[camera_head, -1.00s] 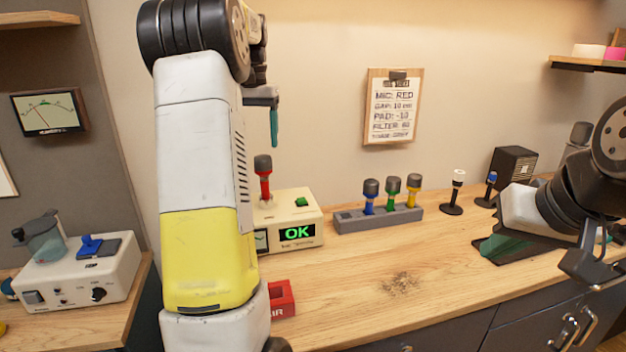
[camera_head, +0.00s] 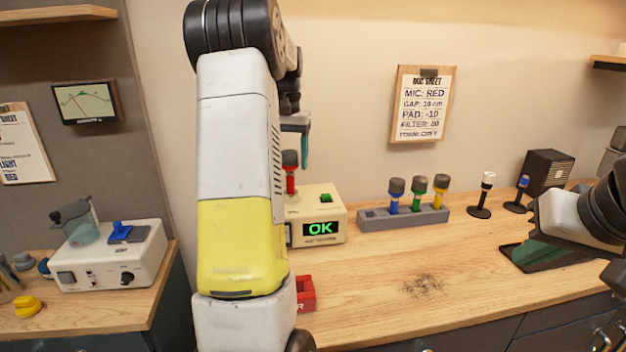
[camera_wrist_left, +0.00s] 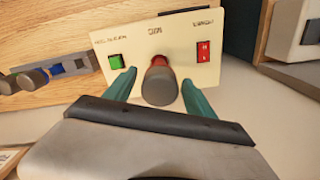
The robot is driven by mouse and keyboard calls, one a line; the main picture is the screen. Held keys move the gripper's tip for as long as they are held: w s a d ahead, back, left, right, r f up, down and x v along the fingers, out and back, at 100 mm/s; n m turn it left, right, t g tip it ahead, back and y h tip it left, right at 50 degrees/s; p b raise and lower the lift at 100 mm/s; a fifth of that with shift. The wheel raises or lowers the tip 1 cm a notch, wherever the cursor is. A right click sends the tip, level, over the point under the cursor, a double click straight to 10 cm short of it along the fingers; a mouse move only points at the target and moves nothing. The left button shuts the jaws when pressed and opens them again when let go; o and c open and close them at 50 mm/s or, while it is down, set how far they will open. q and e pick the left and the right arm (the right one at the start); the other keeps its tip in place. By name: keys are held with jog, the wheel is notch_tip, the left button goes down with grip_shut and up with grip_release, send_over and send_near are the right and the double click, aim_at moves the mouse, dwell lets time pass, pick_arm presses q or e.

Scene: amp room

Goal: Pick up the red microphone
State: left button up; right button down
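The red microphone (camera_head: 291,172) with a grey head stands upright on a cream box (camera_head: 335,206) whose green display reads OK. In the left wrist view the microphone (camera_wrist_left: 160,82) is seen from its head end, between the two teal fingers of my left gripper (camera_wrist_left: 158,92). The fingers are apart, with a gap on both sides of the microphone. In the head view my left gripper (camera_head: 305,145) is above and beside the microphone, partly hidden by my arm.
A grey rack (camera_head: 403,217) holds blue, green and yellow microphones right of the box. Two small stand microphones and a dark speaker (camera_head: 545,172) are further right. A red holder (camera_head: 305,293) lies in front of the box.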

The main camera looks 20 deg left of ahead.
pick_arm(q)
grip_shut()
jog(key=shift+r, duration=0.1)
jog(key=shift+r, duration=0.55)
jog(key=shift+s+d+r, duration=0.1)
jog(key=shift+s+r, duration=0.1)
jog(key=shift+r, duration=0.4)
jog(key=shift+s+d+r, duration=0.1)
jog(key=shift+s+r, duration=0.05)
jog(key=shift+r, duration=0.45)
jog(key=s+d+r, duration=0.1)
jog(key=s+d, duration=0.4)
jog(key=s, duration=0.9)
jog(key=shift+s+d+r, duration=0.15)
